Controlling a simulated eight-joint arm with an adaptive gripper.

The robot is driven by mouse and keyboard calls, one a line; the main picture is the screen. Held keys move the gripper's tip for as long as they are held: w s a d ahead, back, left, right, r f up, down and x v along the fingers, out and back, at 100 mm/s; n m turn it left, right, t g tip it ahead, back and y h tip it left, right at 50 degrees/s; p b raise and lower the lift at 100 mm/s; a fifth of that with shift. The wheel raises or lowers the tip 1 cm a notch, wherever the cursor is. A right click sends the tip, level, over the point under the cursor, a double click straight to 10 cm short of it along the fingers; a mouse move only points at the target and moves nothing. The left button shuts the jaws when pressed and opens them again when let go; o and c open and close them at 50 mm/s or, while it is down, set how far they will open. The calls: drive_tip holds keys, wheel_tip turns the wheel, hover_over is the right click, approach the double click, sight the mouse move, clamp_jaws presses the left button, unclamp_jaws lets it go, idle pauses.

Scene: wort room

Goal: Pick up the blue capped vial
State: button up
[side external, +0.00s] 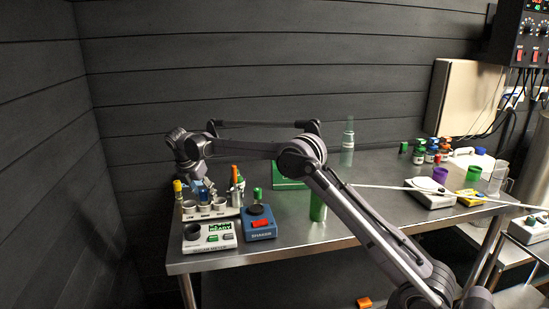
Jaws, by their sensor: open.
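The blue capped vial (203,195) appears as a small patch of blue in the white rack (212,212) at the table's left end. Its lower part is hidden by the rack. My gripper (207,184) is open and points down close over the blue cap. The fingers are small and dark here, so I cannot tell whether they are around the vial or just above it.
A yellow-capped vial (178,188) stands left of the blue one, and an orange-topped item (235,175) stands to the right. A white device (210,237) and blue shaker (260,222) sit in front. A green cylinder (318,207) stands mid-table. The table's middle is mostly clear.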

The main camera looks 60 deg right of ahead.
drive_tip(key=shift+f, duration=0.25)
clamp_jaws()
